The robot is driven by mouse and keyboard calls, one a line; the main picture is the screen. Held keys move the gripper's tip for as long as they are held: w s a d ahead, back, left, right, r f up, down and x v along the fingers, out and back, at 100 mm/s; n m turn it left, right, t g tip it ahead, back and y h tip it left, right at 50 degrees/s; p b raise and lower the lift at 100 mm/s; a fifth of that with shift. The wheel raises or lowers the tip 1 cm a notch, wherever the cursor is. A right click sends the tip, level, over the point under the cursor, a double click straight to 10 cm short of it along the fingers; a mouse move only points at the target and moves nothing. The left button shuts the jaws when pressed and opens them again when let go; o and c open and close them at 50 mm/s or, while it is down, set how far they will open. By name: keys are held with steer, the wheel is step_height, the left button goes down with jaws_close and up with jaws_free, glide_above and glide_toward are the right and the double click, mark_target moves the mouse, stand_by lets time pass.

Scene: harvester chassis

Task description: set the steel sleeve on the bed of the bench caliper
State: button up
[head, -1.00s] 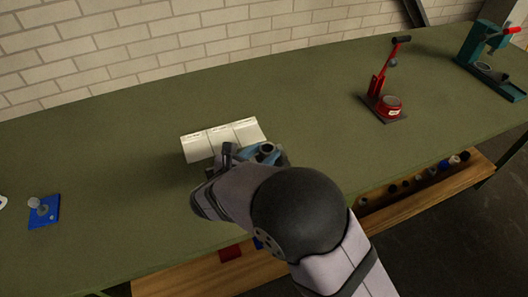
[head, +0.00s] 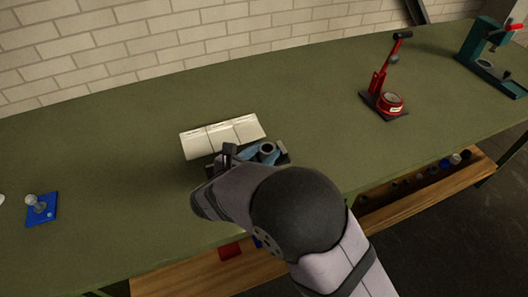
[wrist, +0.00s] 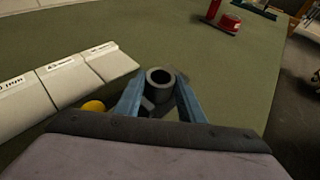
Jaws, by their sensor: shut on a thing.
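The steel sleeve (wrist: 161,92), a dark grey hollow cylinder, stands upright between the blue fingers of my gripper (wrist: 160,86). The gripper is shut on it, with its open bore facing up. In the head view the sleeve's ring (head: 267,148) shows just past my wrist, near the three-section white tray (head: 222,137). A dark object shows beside and under the fingers, with a round yellow part (wrist: 93,106) at its left in the wrist view. My gripper hides most of it, and I cannot tell if it is the bench caliper or if the sleeve touches it.
A blue plate with a grey knob (head: 41,208) lies at the left of the green bench. A red lever press (head: 384,100) and a teal press (head: 490,60) stand to the right. A wooden shelf (head: 400,205) with several cylinders runs below the front edge.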

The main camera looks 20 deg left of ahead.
mark_target(263, 154)
steer(key=o, duration=1.3)
steer(key=shift+o, duration=0.2)
steer(key=shift+s, duration=0.15)
steer(key=shift+s+a, duration=0.1)
steer(key=shift+s, duration=0.15)
steer(key=b+v, duration=0.1)
steer(key=v, duration=0.4)
steer(key=shift+w, duration=0.1)
steer(key=shift+b+v, duration=0.3)
steer(key=shift+v, duration=0.65)
steer(key=shift+r, duration=0.1)
steer(key=shift+w, duration=0.1)
